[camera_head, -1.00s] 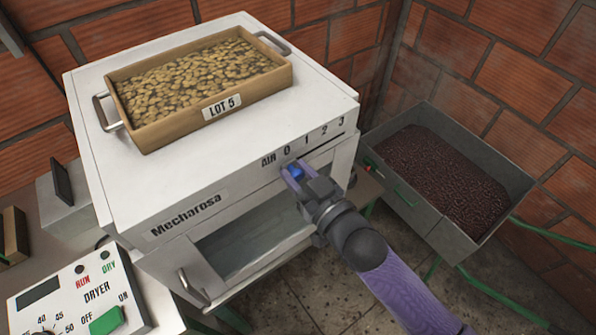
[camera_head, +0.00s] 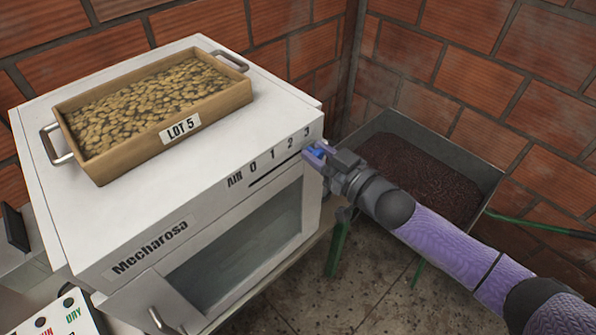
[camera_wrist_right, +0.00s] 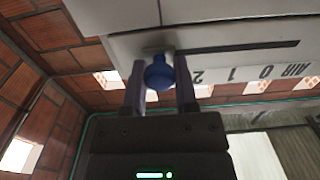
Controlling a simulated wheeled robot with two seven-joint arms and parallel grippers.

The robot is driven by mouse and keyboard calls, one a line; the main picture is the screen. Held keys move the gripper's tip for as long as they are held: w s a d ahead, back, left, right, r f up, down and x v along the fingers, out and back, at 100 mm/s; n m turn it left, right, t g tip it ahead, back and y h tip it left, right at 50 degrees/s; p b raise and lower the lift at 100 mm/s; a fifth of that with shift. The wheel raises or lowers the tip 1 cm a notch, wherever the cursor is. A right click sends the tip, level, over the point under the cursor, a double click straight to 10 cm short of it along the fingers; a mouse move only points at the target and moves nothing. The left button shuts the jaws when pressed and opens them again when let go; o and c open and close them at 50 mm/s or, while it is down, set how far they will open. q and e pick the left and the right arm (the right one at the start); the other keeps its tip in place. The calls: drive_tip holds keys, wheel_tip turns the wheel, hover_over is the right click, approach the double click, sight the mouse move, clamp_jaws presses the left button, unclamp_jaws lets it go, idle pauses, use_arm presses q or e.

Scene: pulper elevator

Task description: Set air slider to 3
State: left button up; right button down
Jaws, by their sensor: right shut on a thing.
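The air slider's blue knob (camera_head: 318,153) is at the right end of its dark slot (camera_head: 275,170), just below the printed 3 on the white Mecharosa machine (camera_head: 200,215). The scale reads AIR 0 1 2 3 from left to right. My right gripper (camera_head: 318,150) is shut on the knob. In the right wrist view the round blue knob (camera_wrist_right: 159,74) sits between the two fingers, with the empty slot (camera_wrist_right: 235,47) running off to the right. The 3 is hidden there. My left gripper is not in view.
A wooden tray (camera_head: 97,168) labelled LOT 5, full of beans, stands on the machine top. A grey bin (camera_head: 480,160) of dark cherries is behind my right arm at the right. A dryer control box (camera_head: 50,318) shows at the lower left. Brick walls close the back.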

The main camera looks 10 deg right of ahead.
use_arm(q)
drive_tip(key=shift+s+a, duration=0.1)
use_arm(e)
drive_tip(key=shift+d+r, duration=0.1)
drive_tip(key=shift+w, duration=0.1)
drive_tip(key=c, duration=0.6)
unclamp_jaws()
drive_tip(key=shift+c, duration=0.2)
drive_tip(key=shift+o, duration=1.3)
drive_tip(key=shift+d, duration=0.15)
use_arm(q)
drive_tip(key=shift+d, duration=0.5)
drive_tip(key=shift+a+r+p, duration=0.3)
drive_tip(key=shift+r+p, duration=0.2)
drive_tip(key=shift+p, duration=0.05)
use_arm(e)
drive_tip(key=v, duration=0.9)
drive_tip(key=shift+s+d, duration=0.2)
drive_tip(key=shift+s, duration=0.15)
